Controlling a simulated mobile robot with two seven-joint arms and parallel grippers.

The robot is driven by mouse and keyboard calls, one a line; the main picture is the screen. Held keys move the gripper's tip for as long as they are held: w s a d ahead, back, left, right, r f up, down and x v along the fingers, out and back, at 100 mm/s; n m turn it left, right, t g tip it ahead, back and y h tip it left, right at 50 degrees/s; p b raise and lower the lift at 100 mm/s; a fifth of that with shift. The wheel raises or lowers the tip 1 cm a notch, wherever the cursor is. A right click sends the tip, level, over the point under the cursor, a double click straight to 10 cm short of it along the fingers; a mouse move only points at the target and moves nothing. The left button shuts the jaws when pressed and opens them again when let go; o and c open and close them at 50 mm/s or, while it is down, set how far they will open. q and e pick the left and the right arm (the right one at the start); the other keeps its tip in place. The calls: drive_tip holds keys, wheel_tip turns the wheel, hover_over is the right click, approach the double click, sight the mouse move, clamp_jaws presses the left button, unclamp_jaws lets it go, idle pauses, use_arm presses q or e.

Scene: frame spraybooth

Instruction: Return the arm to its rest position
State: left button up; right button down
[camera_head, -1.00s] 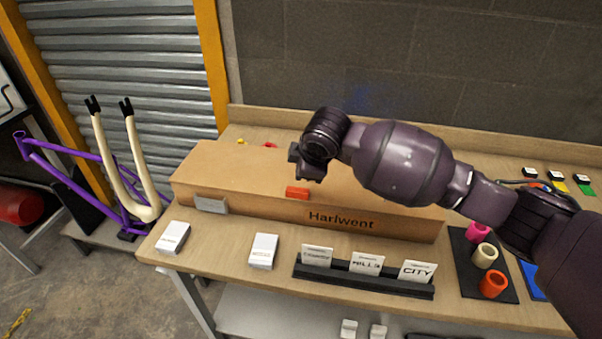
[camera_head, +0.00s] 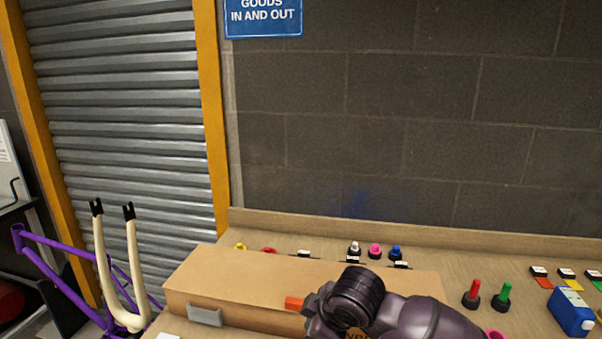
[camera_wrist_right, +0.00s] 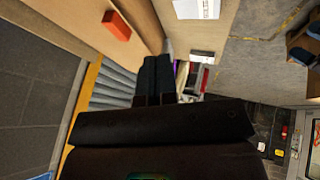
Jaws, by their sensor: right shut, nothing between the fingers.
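My right arm comes in at the bottom of the head view, in front of the long cardboard box (camera_head: 240,272). My right gripper (camera_head: 314,312) is partly hidden by its own wrist there, just right of the small orange block (camera_head: 293,303) on the box. In the right wrist view my right gripper's dark fingers (camera_wrist_right: 155,68) are together with nothing between them. The orange block (camera_wrist_right: 117,25) shows apart from them at the upper left. My left arm is not in view.
The wooden bench (camera_head: 470,255) holds red and green capped items (camera_head: 472,294), a blue carton (camera_head: 571,312) and several small knobs. A purple bicycle frame (camera_head: 60,246) with a cream fork (camera_head: 134,270) stands left. A shutter and block wall are behind.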

drive_tip(key=s+d+f+m+h, duration=0.2)
drive_tip(key=s+d+f+m, duration=0.25)
drive_tip(key=s+d, duration=0.4)
drive_tip(key=s+d+f+m+g+h, duration=0.1)
drive_tip(key=s+d+f+m, duration=0.2)
drive_tip(key=s+d+m, duration=0.45)
drive_tip(key=s+d+f+m+h, duration=0.2)
drive_tip(key=s+d+f+m, duration=0.15)
drive_tip(key=s+d, duration=0.7)
drive_tip(key=w+a+f+n+t+b, duration=0.1)
drive_tip(key=w+f+t, duration=0.4)
drive_tip(key=f, duration=0.7)
drive_tip(key=t, duration=0.2)
drive_tip(key=shift+w+a+t+y, duration=0.15)
drive_tip(key=shift+a+t+y, duration=0.15)
drive_tip(key=shift+a+y, duration=0.1)
